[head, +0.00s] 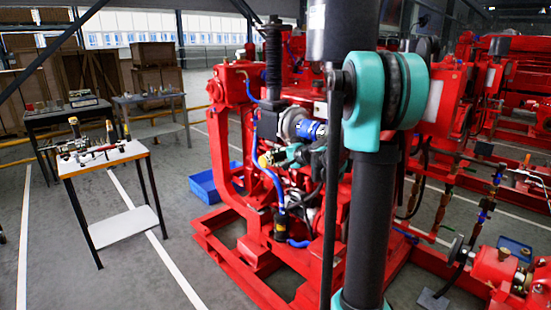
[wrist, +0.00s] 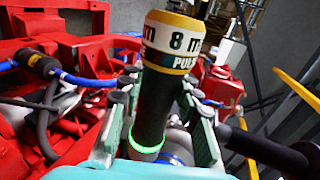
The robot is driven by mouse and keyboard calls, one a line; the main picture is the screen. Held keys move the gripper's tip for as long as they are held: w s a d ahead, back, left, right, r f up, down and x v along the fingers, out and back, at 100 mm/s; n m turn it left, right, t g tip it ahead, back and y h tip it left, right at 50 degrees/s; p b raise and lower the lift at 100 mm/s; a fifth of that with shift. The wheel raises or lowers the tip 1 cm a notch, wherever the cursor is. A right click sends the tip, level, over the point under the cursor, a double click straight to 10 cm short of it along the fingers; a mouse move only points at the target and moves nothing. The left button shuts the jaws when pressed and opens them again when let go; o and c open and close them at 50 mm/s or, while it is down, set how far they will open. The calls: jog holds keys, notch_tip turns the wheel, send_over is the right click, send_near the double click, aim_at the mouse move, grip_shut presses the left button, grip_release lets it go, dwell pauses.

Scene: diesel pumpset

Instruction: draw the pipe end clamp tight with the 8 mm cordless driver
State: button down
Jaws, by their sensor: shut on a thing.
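The 8 mm cordless driver (wrist: 160,100) is a dark cylinder with a yellow and white band reading "8 m" and a lit green ring low on its body. My gripper (wrist: 154,112) is shut on it, with one teal finger on each side. In the head view my gripper (head: 287,156) is beside the engine, just below a blue pipe piece (head: 312,130) joined to a silver round housing (head: 292,122). The driver's working tip is hidden in the wrist view. The pipe end clamp is too small or covered to make out, so I cannot tell whether the driver touches it.
The red engine frame (head: 225,165) surrounds the work spot, with a blue hose (head: 273,185) hanging close by. A small white-topped table (head: 100,158) with several tools stands at left. A blue crate (head: 205,186) lies on the floor. Open floor lies between table and engine.

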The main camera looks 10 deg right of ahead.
aim_at(285, 154)
jog(key=shift+w+d, duration=0.1)
jog(key=shift+d, duration=0.1)
jog(key=shift+w+d, duration=0.65)
jog(key=shift+d, duration=0.2)
jog(key=shift+w+d, duration=0.6)
jog(key=shift+d, duration=0.25)
jog(key=shift+w+d, duration=0.4)
jog(key=shift+d, duration=0.15)
dwell(2.6)
jog(key=shift+s+a, duration=0.1)
dwell(0.4)
